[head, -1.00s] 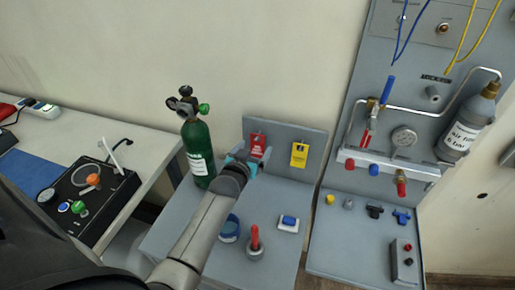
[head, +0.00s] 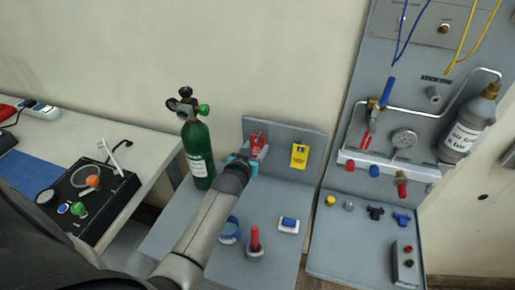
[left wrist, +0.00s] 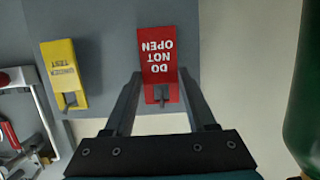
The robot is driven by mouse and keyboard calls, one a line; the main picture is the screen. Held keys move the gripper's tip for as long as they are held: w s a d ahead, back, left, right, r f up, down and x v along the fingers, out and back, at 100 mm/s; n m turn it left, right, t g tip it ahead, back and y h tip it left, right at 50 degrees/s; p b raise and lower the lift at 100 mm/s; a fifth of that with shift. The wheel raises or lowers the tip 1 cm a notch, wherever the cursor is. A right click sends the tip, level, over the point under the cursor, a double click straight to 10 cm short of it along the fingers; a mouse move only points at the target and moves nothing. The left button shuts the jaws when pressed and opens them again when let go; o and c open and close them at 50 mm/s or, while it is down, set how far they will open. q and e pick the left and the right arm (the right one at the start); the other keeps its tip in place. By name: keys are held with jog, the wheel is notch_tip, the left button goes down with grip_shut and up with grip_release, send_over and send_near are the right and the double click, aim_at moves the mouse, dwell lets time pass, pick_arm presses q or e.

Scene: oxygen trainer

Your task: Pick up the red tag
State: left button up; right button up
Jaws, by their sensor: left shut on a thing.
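The red tag (head: 257,142) reads "DO NOT OPEN" and is at the upright grey back panel (head: 285,130) of the bench. It also shows upside down in the left wrist view (left wrist: 159,58), with a small peg at its slotted end. My left gripper (head: 250,156) reaches it from below in the head view. In the left wrist view my left gripper (left wrist: 159,75) has one finger on each side of the tag and is shut on it. The tag's lower part is partly hidden by the gripper in the head view. My right gripper is not in view.
A yellow tag (head: 299,155) hangs to the right on the same panel. A green cylinder (head: 198,155) stands close to the left of my gripper. A red-handled item (head: 254,240), a blue ring-like item (head: 229,231) and a blue-topped white block (head: 289,225) are on the bench.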

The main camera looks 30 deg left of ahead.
pick_arm(q)
jog(key=c, duration=0.4)
jog(key=shift+o, duration=0.2)
jog(key=shift+r, duration=0.1)
